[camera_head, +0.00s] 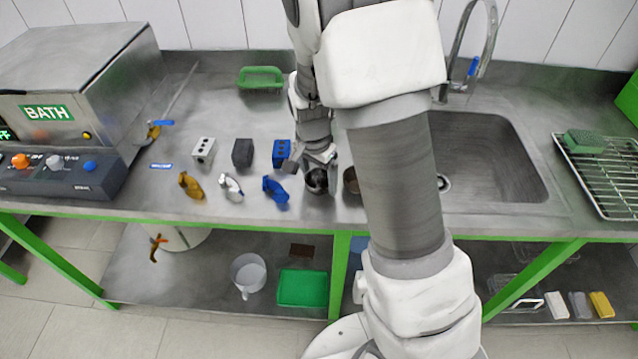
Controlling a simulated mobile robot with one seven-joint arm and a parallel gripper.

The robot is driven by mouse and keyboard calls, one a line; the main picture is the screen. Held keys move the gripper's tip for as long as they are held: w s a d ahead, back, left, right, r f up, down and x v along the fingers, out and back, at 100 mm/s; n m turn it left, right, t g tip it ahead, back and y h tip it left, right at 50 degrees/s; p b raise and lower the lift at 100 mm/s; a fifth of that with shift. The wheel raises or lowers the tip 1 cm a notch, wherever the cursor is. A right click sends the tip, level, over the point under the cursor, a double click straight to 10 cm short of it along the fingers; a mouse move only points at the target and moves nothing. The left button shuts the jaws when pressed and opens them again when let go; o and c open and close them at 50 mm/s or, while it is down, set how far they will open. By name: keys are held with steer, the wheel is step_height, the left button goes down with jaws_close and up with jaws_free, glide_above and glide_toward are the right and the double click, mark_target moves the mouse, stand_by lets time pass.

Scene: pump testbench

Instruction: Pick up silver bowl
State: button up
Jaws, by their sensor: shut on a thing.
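A small dark silver bowl (317,182) is on or just above the steel bench, right of the blue clamp-like part. My gripper (318,165) points down at it and is shut on its rim. The fingers cover part of the bowl, and I cannot tell whether it touches the bench. A second round brownish metal bowl (351,181) stands just to the right, partly hidden behind my arm.
A bath unit (70,110) stands left; a sink (485,165) is right.

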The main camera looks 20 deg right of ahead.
steer(key=shift+c, duration=1.4)
steer(key=shift+r, duration=0.1)
